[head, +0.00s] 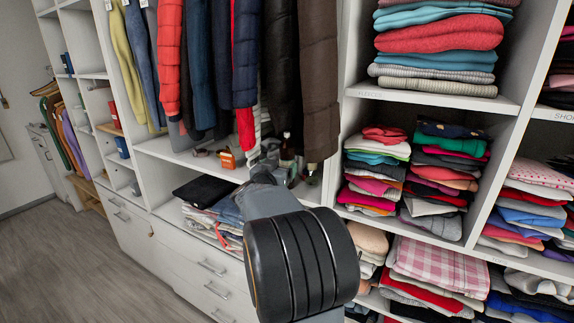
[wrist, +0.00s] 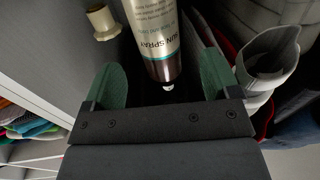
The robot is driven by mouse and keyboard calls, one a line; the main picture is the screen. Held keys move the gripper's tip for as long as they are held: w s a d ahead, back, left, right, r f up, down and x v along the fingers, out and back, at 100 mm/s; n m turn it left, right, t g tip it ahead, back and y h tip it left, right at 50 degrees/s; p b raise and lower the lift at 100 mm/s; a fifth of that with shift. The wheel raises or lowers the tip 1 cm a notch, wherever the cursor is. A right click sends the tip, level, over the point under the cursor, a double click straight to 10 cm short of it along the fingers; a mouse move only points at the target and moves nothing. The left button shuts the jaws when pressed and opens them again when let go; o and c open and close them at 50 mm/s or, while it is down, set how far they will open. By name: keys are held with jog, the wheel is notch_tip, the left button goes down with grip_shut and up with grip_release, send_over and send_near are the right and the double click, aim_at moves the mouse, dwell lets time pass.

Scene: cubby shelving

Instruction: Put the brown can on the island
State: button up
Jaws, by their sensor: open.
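A can (wrist: 157,38) with a silver label reading "SPRAY" and a dark brown end shows at the top middle of the wrist view. My gripper (wrist: 159,70) has two green fingers spread apart, with the can's brown end between them. There are visible gaps on both sides, so the fingers are not closed on it. In the head view, my arm reaches into the shelf compartment below the hanging clothes, and it hides most of my gripper. I cannot clearly pick out the can there. No island is in view.
A small cream cylindrical item (wrist: 103,22) is left of the can. A pale rolled item (wrist: 268,65) is close on the right. An orange item (head: 228,159) is on the shelf (head: 190,155). Hanging jackets (head: 320,85) are just above my arm. Wooden floor (head: 70,260) is open at left.

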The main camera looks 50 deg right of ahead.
aim_at(284, 162)
jog(key=shift+p+x, duration=0.75)
jog(key=shift+x, duration=2.4)
jog(key=shift+s, duration=0.15)
jog(key=c, duration=1.2)
jog(key=shift+r, duration=0.1)
